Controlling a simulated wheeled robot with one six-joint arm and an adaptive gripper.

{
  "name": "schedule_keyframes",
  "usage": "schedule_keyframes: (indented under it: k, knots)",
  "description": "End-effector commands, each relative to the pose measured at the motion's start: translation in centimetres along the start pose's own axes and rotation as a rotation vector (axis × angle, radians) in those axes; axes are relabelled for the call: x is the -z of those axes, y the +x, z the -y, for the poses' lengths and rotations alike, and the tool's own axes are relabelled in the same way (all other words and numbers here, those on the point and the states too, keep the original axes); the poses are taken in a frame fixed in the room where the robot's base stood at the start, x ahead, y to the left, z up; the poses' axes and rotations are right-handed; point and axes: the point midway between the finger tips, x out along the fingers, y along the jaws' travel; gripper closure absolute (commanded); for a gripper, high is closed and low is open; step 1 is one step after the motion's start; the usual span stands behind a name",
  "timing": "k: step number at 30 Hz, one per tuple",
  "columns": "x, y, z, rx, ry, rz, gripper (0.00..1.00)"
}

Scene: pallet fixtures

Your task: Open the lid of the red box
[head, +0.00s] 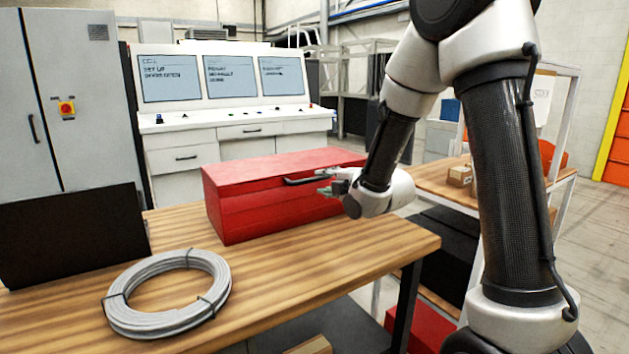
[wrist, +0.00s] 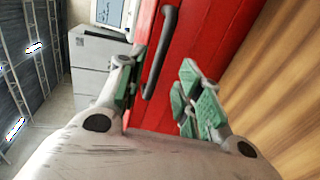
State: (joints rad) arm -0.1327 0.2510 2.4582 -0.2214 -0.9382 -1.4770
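The red box (head: 245,208) stands on the wooden table with its lid (head: 270,169) down. A dark bar handle (head: 305,180) runs along the upper front of the box. My gripper (head: 328,182) is at the right part of the box front, close to the handle. In the wrist view, my gripper's green-padded fingers (wrist: 160,90) are spread apart, with the red box (wrist: 200,40) beyond them. The handle (wrist: 160,55) shows between the fingers, nearer the left one. I cannot tell whether a finger touches it. Nothing is held.
A coil of grey cable (head: 167,293) lies on the wooden table (head: 300,265) in front of the box. A dark panel (head: 70,235) stands at the left. A control console (head: 235,125) is behind. A second table (head: 430,178) with a small cardboard box (head: 459,176) is at right.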

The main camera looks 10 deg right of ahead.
Motion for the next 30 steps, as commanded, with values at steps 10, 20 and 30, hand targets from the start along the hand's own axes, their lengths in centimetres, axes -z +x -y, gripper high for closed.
schedule_keyframes:
  k: [10,20,30]
  knots:
    - [0.0,5.5,0.0,-0.004,-0.003,-0.001,0.65]
    - [0.0,7.4,-0.1,-0.004,-0.002,0.000,0.65]
    - [0.0,7.4,-0.1,-0.003,-0.002,0.000,1.00]
